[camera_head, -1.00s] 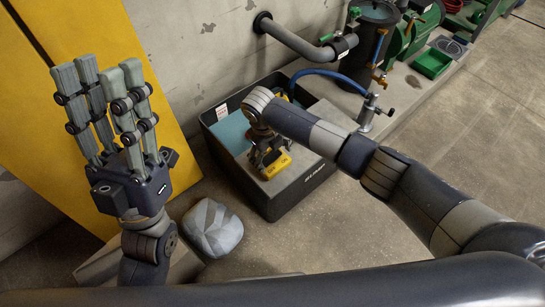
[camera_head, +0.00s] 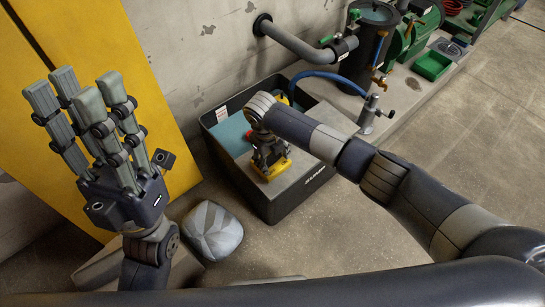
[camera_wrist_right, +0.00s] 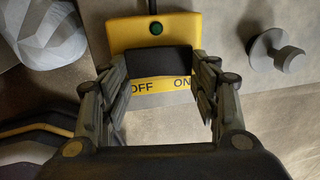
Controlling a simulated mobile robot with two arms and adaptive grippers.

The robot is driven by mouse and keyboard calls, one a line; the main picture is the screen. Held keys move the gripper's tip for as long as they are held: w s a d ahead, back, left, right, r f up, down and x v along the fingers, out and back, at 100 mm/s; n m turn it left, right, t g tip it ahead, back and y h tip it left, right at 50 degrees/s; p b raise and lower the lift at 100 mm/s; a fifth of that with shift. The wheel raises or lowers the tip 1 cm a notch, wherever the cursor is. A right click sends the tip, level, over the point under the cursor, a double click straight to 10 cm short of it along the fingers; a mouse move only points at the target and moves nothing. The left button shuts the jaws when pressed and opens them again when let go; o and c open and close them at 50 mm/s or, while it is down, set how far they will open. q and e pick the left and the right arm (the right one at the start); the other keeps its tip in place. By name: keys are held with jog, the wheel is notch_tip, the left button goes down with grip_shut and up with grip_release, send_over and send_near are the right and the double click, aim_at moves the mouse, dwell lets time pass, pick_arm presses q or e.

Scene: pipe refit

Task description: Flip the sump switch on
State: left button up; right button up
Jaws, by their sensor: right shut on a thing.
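The sump switch is a yellow box (camera_wrist_right: 180,31) with a green light (camera_wrist_right: 155,29) and a yellow OFF/ON label (camera_wrist_right: 160,85) in the right wrist view. A dark switch handle (camera_wrist_right: 158,61) lies between the fingers of my right gripper (camera_wrist_right: 160,100), which is shut on it. I cannot tell which position the handle is in. In the head view my right gripper (camera_head: 268,160) is low over the sump tank and covers most of the switch; a yellow edge (camera_head: 277,171) shows. My left gripper (camera_head: 80,92) is open and empty, fingers upward, before a yellow panel.
The dark sump tank (camera_head: 302,187) stands by the wall with bluish water in it. A grey pipe (camera_head: 292,38), a blue hose (camera_head: 325,76) and a metal tap (camera_head: 372,110) are behind it. A grey stone-like lump (camera_head: 212,231) lies in front. The floor at right is clear.

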aim_at(277, 158)
jog(key=shift+w+d+f+g+y, duration=0.15)
jog(key=shift+d+g+y, duration=0.2)
jog(key=shift+g+y, duration=0.3)
jog(key=shift+y+b, duration=0.35)
jog(key=shift+b, duration=0.05)
jog(key=o, duration=1)
jog(key=shift+o, duration=0.2)
jog(key=shift+r, duration=0.3)
notch_tip(277, 158, up, 12)
jog(key=shift+w+d+f, duration=0.2)
jog(key=shift+w+d, duration=0.15)
jog(key=shift+d, duration=0.05)
